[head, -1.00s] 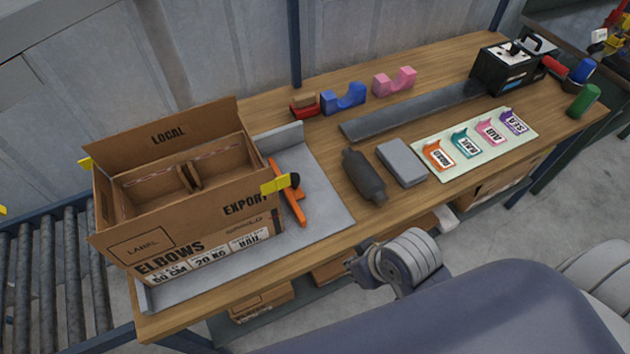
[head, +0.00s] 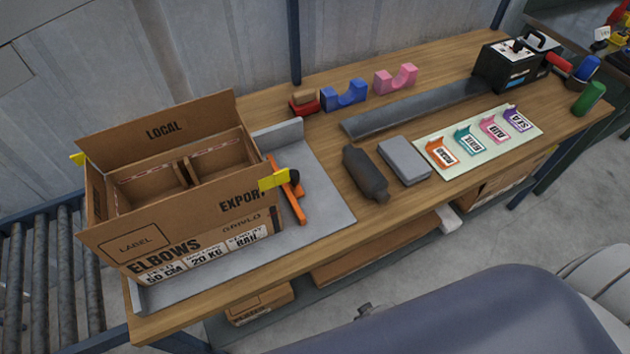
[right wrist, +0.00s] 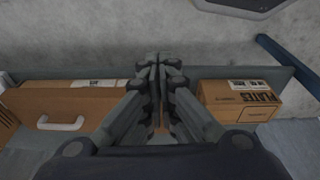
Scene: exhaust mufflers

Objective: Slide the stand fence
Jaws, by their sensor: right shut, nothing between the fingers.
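The stand is a grey metal plate (head: 325,210) with a raised back edge on the left end of the bench. An orange bar (head: 290,190), which looks like its fence, lies on the plate against the right side of the cardboard box (head: 200,228). My right gripper (right wrist: 158,60) is shut and empty in the right wrist view, over the floor and lower shelf, away from the fence. My left gripper is not in view.
A dark muffler (head: 365,175) and grey block (head: 404,161) lie right of the plate. Beyond are a dark flat bar (head: 412,109), coloured cradles (head: 344,95), a card of labelled tags (head: 437,170) and a black machine (head: 505,68). A roller conveyor (head: 45,270) is at left.

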